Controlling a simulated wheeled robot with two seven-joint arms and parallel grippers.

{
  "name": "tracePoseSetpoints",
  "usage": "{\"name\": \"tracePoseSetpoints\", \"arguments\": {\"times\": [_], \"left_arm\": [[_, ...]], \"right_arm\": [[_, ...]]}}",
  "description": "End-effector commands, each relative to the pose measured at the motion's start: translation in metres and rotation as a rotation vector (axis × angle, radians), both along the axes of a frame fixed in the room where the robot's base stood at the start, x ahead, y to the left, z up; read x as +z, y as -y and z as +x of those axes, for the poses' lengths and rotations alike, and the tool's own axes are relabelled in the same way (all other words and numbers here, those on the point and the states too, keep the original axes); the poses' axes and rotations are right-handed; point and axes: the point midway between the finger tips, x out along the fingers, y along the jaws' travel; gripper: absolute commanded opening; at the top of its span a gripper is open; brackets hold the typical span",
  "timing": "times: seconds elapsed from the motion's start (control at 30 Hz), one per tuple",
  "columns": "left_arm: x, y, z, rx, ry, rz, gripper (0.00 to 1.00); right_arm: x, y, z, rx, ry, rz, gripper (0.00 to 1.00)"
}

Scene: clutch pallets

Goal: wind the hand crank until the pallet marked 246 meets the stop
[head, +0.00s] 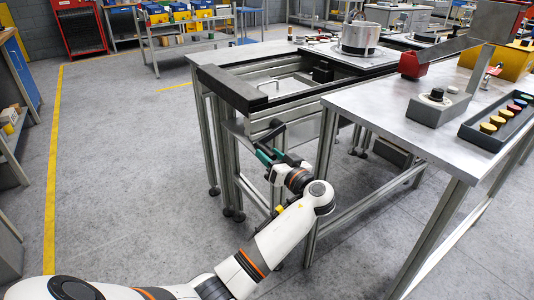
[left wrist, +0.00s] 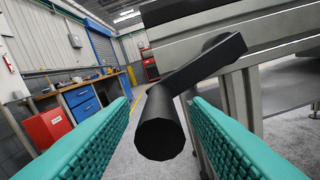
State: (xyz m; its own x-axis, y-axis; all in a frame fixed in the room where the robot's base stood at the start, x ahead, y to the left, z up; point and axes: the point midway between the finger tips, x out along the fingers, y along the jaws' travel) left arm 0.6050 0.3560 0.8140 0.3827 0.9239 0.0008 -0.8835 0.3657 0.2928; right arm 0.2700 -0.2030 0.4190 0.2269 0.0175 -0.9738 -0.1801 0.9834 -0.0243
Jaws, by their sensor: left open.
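The hand crank (head: 268,133) is black and sticks out below the near end of the black-railed conveyor frame (head: 232,90). In the left wrist view its round grip (left wrist: 160,138) points at the camera, and its arm (left wrist: 212,62) runs up to the right. My left gripper (head: 270,157) is open at the crank, with its teal pads (left wrist: 158,110) on either side of the grip and a gap visible on each side. No marking 246 is readable, and I cannot pick out that pallet or the stop. My right gripper is not in view.
A metal table (head: 400,105) stands right of the crank, with a grey box with a black knob (head: 437,97) and a tray of coloured pieces (head: 497,128). A metal pot (head: 360,38) stands at the conveyor's far end. Table legs are close to my arm. The floor (head: 120,180) at left is clear.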

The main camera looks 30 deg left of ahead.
Motion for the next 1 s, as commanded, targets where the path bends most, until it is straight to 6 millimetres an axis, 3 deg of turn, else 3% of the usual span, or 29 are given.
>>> {"name": "tracePoseSetpoints", "arguments": {"times": [0.2, 0.47, 0.5, 0.77, 1.0], "left_arm": [[0.0, -0.016, 0.007, 0.0, -0.001, 0.0, 0.43], [-0.001, -0.017, 0.007, -0.001, -0.001, -0.001, 0.43], [-0.001, -0.017, 0.007, -0.001, -0.001, -0.001, 0.42], [-0.001, -0.017, 0.007, -0.001, -0.001, -0.001, 0.0], [0.0, -0.018, 0.007, -0.001, -0.005, 0.001, 0.0]], "right_arm": [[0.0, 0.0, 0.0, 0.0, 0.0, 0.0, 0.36], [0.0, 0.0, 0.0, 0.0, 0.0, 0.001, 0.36], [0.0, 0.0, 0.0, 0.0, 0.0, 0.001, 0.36], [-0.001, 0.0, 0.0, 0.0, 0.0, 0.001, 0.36], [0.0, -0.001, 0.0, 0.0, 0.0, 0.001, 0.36]]}}
